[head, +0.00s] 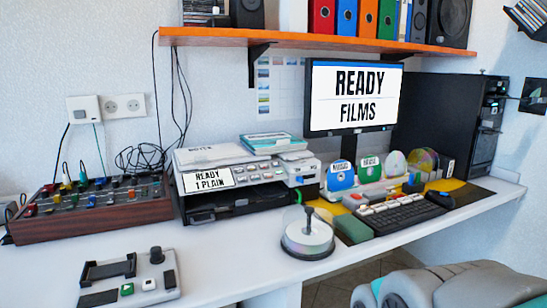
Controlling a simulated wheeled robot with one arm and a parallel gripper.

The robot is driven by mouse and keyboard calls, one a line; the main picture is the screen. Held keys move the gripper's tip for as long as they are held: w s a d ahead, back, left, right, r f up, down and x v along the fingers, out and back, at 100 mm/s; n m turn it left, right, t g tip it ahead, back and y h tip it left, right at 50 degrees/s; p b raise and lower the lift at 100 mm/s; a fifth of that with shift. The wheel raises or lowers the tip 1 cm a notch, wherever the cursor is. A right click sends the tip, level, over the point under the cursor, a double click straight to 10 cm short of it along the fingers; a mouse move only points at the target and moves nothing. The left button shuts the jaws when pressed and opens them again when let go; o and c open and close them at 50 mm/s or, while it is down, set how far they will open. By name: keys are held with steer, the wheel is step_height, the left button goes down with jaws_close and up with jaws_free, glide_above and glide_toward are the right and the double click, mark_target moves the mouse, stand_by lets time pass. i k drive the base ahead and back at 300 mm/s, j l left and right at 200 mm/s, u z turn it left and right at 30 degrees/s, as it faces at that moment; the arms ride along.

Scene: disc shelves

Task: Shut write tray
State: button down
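A pale disc machine (240,170) with a row of buttons stands on the middle of the desk. A label (208,180) on its front reads "READY 1 PLAIN". A dark unit (235,202) sits under it; I cannot tell whether a write tray stands out of either or is shut. A screen (352,97) behind reads "READY FILMS". My gripper is not in view.
A disc spindle (307,236) stands before the machine. Discs in a rack (341,176), a keyboard (395,213) and a mouse (440,199) are to the right. A mixer (90,205) and a button panel (130,279) are left. An orange shelf (310,41) hangs above.

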mark_target(532, 100)
steer(key=z, duration=1.55)
